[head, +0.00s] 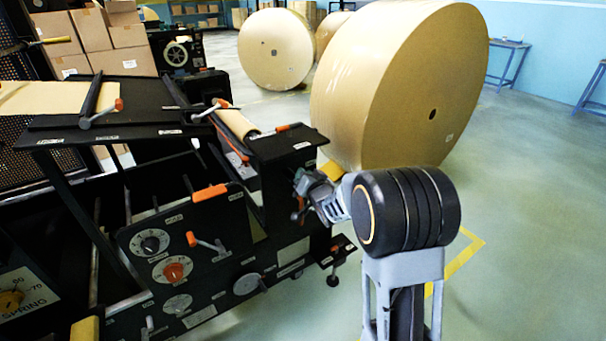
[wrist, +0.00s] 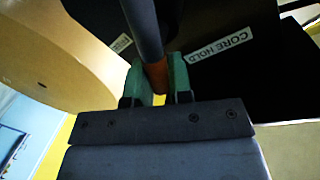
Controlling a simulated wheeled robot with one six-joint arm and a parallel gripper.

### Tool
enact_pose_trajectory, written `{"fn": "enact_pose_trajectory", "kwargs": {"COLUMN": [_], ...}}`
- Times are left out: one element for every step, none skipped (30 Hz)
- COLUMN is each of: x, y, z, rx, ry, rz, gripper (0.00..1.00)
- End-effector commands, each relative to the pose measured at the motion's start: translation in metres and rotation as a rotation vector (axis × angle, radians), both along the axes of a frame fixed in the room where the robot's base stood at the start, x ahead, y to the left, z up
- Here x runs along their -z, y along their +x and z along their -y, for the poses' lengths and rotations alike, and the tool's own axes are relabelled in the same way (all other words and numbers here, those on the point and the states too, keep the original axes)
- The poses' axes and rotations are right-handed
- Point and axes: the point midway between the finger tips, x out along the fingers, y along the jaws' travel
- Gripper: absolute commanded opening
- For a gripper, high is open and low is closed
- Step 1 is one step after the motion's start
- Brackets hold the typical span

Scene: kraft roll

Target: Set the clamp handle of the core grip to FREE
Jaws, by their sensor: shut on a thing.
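The clamp handle (wrist: 157,75) shows in the wrist view as a dark bar with an orange grip. The green fingertips of my gripper (wrist: 160,85) are shut on the orange grip, one on each side. A small white label (wrist: 122,43), which seems to read FREE, is left of the bar. A CORE HOLD label (wrist: 218,45) is farther to the right. The bar passes closer to the small label in this view. In the head view my gripper (head: 301,190) is at the right end of the black machine; the handle is mostly hidden there.
The black machine (head: 190,235) carries dials and other orange-tipped levers, including one on its front panel (head: 205,243). A large kraft roll (head: 400,85) stands close behind my arm. The green floor to the right is open, with yellow floor tape (head: 460,257).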

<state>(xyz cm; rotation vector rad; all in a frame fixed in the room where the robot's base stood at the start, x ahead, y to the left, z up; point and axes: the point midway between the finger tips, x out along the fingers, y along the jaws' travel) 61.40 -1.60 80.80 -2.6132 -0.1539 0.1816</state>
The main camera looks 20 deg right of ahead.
Motion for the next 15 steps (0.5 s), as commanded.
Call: {"fn": "enact_pose_trajectory", "kwargs": {"x": [-0.0024,-0.0018,-0.0012,-0.0009,-0.0005,0.0004,0.0011,0.0015,0.002,0.0028,0.0034,0.0041,0.0048,0.0058,0.0065], "y": [0.0006,0.0008,0.0011,0.0013,0.0015,0.0017,0.002,0.0022,0.0024,0.0027,0.0029,0.0031,0.0034,0.0035,0.0037], "z": [0.0017,0.0024,0.0035,0.0044,0.005,0.006,0.0067,0.0072,0.0078,0.0084,0.0089,0.0097,0.0104,0.011,0.0116], "rx": [0.001,0.001,0.001,0.001,0.001,0.002,0.002,0.002,0.001,0.002,0.001,0.001,0.002,0.002,0.002], "ry": [0.04,0.067,0.103,0.131,0.158,0.194,0.221,0.249,0.285,0.312,0.339,0.374,0.402,0.429,0.465], "rz": [-0.015,-0.025,-0.036,-0.044,-0.054,-0.067,-0.075,-0.084,-0.095,-0.105,-0.112,-0.124,-0.133,-0.143,-0.154], "gripper": [0.0,0.0,0.0,0.0,0.0,0.0,0.0,0.0,0.0,0.0,0.0,0.0,0.0,0.0,0.0]}}
